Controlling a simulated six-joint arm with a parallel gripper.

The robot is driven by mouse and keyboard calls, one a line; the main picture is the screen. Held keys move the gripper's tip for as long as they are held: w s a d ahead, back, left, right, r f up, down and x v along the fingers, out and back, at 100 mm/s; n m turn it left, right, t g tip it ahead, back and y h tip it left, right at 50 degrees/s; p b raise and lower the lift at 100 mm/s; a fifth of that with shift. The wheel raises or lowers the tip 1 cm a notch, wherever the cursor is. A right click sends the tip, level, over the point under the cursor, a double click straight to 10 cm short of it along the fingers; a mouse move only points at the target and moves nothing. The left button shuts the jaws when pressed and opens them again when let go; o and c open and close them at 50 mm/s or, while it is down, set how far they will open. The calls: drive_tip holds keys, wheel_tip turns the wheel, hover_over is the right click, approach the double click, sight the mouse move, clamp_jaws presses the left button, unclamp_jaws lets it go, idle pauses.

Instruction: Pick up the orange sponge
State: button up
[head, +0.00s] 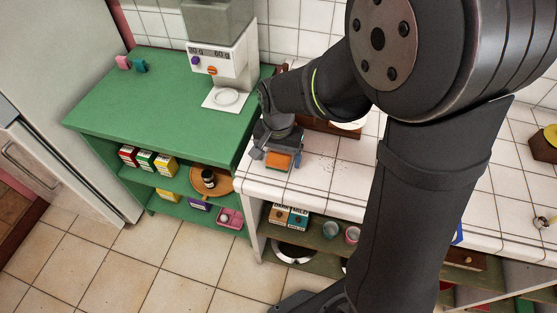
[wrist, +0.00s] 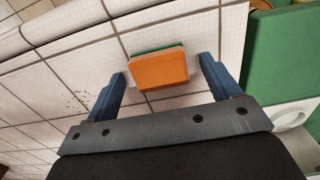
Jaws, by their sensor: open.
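The orange sponge (wrist: 160,70) lies on the white tiled counter, and a green layer shows along one edge. In the head view the orange sponge (head: 279,160) is near the counter's left front corner. My gripper (wrist: 165,72) is open, with one blue finger on each side of the sponge in the wrist view. Gaps show between the sponge and both fingers. In the head view my gripper (head: 278,150) is right at the sponge and hides part of it. How high the fingertips are above the tiles I cannot tell.
A green shelf unit (head: 140,90) stands left of the counter (head: 330,175). A white dispenser (head: 228,70) stands on it, with pink (head: 123,62) and teal (head: 140,66) small items at the back left. Dark crumbs (wrist: 75,100) lie on the tiles. Boxes and cups stand on shelves below.

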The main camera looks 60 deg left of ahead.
sight(278, 158)
drive_tip(key=c, duration=1.1)
drive_tip(key=shift+a+r, duration=0.1)
drive_tip(key=shift+r, duration=0.5)
wheel_tip(278, 158, up, 3)
drive_tip(key=shift+f, duration=0.1)
drive_tip(key=w+d+r, duration=0.2)
drive_tip(key=w, duration=0.1)
drive_tip(key=w+d+r, duration=0.2)
drive_tip(key=w+d, duration=0.1)
drive_tip(key=w+d+r, duration=0.2)
drive_tip(key=d+r, duration=0.1)
drive_tip(key=shift+w, duration=0.4)
